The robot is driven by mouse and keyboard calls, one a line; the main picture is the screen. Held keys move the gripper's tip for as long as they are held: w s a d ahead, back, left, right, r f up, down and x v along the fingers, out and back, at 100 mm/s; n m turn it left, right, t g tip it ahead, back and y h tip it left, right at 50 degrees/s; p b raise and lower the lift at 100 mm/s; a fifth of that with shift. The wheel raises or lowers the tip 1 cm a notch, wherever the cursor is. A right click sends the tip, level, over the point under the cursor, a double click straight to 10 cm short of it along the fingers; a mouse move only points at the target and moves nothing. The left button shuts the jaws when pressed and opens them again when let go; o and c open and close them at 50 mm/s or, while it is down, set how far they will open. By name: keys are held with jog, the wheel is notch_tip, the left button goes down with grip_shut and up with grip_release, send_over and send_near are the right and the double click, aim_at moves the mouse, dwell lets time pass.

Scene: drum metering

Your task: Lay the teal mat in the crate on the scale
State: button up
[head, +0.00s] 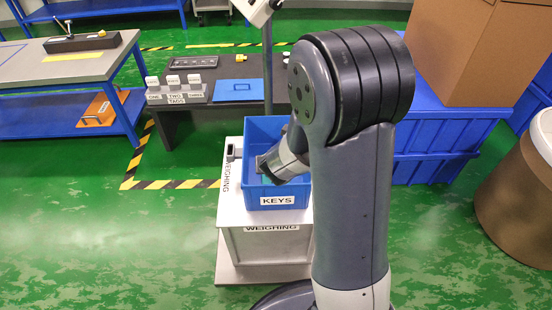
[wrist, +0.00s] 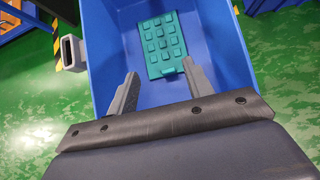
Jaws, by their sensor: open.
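The teal mat (wrist: 163,44), a flat panel with rows of raised pads, lies inside the blue crate (wrist: 225,40) in the wrist view, apparently flat on its floor. In the head view the crate (head: 278,128), labelled KEYS, stands on the scale (head: 235,243), labelled WEIGHING. My gripper (wrist: 160,72) is open, with its two fingers spread over the crate and the near end of the mat between and beyond their tips. The gripper also shows in the head view (head: 266,172) over the crate. The mat is mostly hidden there by my arm.
A dark table (head: 225,113) behind the crate holds a blue board (head: 238,91) and white tag blocks (head: 173,88). A grey workbench (head: 62,65) stands at left. Blue bins (head: 436,130) with a cardboard box (head: 478,45) stand at right. Green floor is clear at front left.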

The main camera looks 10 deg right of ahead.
jog(key=shift+p+v, duration=0.5)
jog(key=shift+v, duration=1.4)
